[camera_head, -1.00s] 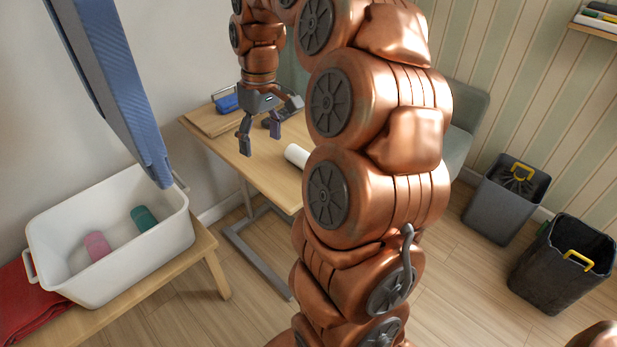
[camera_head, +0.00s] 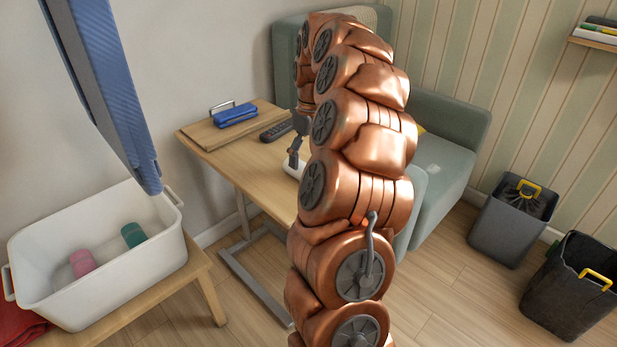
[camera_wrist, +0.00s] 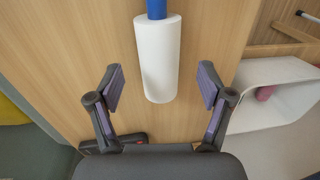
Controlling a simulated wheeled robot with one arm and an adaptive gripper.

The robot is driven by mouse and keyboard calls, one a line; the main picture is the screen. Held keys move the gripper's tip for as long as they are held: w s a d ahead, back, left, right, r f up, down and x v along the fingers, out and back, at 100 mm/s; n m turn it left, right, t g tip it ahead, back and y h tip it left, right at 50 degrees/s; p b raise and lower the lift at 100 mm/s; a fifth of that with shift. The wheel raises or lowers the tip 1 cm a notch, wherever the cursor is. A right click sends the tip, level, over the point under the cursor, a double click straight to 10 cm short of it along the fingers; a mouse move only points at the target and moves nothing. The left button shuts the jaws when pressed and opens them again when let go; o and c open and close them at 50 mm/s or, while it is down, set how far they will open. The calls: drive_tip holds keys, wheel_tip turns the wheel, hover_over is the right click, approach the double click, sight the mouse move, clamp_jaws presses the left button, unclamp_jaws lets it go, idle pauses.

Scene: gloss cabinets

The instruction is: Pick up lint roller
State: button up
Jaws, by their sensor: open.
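The lint roller (camera_wrist: 158,58) lies on the wooden table and shows in the wrist view as a white cylinder with a blue handle at the top edge. My gripper (camera_wrist: 160,88) is open above the table, with one finger on each side of the roller's near end and a gap on both sides. In the head view only part of my gripper (camera_head: 294,152) shows.
The table (camera_head: 225,155) also bears a board with a blue object (camera_head: 236,115) and a dark remote (camera_head: 276,131). A white bin (camera_head: 60,305) stands on a bench at left. A green sofa (camera_head: 440,165) is behind my arm; two dark bins (camera_head: 508,225) stand at right.

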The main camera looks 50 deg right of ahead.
sight(305, 165)
drive_tip(key=f, duration=0.5)
drive_tip(key=shift+w+a+b, duration=0.2)
drive_tip(key=shift+w+b, duration=0.05)
drive_tip(key=shift+b, duration=0.05)
drive_tip(key=shift+r, duration=0.1)
drive_tip(key=shift+c, duration=0.3)
drive_tip(key=c, duration=1.4)
drive_tip(key=shift+o, duration=0.2)
drive_tip(key=shift+r, duration=0.1)
drive_tip(key=shift+r+p, duration=0.3)
drive_tip(key=shift+r, duration=1.35)
drive_tip(key=s+r, duration=0.1)
drive_tip(key=s, duration=1.5)
drive_tip(key=shift+d+r, duration=0.25)
drive_tip(key=shift+d, duration=0.2)
